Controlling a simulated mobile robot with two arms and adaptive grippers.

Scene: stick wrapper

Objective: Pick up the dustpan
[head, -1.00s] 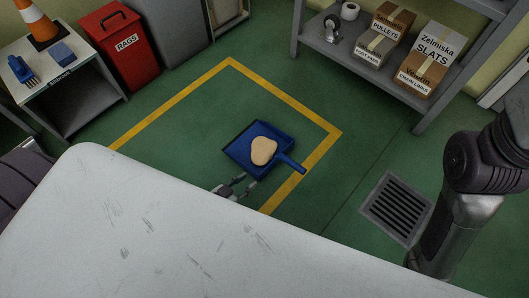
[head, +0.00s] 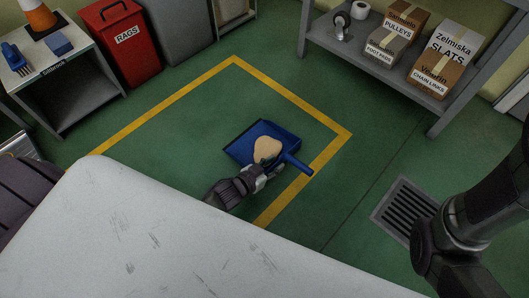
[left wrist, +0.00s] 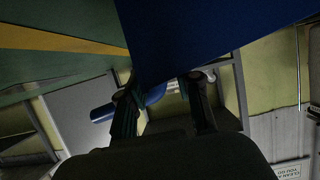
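A blue dustpan (head: 243,147) lies on the green floor inside the yellow line, with its handle (head: 298,166) pointing to the lower right. A flat tan lump (head: 267,149) sits in the pan. My left gripper (head: 268,176) is low at the pan's near side, close to the handle's base. In the left wrist view, the dustpan's blue surface (left wrist: 205,35) fills the upper middle. The fingers of my left gripper (left wrist: 166,92) stand apart, with some blue between them. Contact is unclear. My right gripper is out of view.
A white scratched tabletop (head: 110,235) fills the near foreground. A grey shelf (head: 375,68) with boxes stands at the back right. A red rags bin (head: 125,50) and a small table (head: 75,72) stand at the back left. A floor grate (head: 405,210) lies to the right.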

